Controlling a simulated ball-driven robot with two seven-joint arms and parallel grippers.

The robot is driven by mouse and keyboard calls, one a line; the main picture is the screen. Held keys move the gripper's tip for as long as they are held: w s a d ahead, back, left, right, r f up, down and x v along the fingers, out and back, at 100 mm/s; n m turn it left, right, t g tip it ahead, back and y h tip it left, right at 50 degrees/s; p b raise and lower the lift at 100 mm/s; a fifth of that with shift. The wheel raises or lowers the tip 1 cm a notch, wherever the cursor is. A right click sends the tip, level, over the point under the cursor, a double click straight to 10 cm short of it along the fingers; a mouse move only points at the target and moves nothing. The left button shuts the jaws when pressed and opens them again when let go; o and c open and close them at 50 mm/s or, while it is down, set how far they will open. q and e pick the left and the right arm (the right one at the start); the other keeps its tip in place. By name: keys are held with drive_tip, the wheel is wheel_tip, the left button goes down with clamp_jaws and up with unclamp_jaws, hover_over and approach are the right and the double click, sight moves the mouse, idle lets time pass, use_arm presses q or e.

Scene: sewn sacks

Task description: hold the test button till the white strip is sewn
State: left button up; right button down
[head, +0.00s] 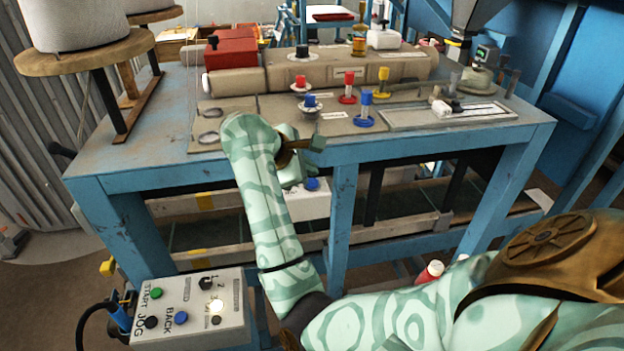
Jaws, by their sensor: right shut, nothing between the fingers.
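My right arm comes in from the lower right and bends up to the table's front edge. Its right gripper (314,144) is shut and empty there, partly hidden by its own wrist. A grey control box (188,328) stands at the lower left, clear of the gripper. It has a green START button (156,293), a blue BACK button (181,318), a black JOG button (151,322) and a bright white round one (216,305). I cannot read which is the test button. A pale white strip (486,109) lies on a flat plate at the table's right; its stitching cannot be made out. My left gripper is out of view.
The blue-framed table (170,112) carries red, blue and yellow knobs (347,88) close behind the gripper. A red box (231,48) stands at the back left. Large thread cones (78,22) stand on a round wooden shelf at the far left. Table legs flank the arm.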

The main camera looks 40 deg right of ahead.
drive_tip(key=shift+r, duration=0.1)
drive_tip(key=shift+r+p, duration=1.5)
drive_tip(key=shift+r, duration=0.95)
drive_tip(key=shift+f, duration=0.1)
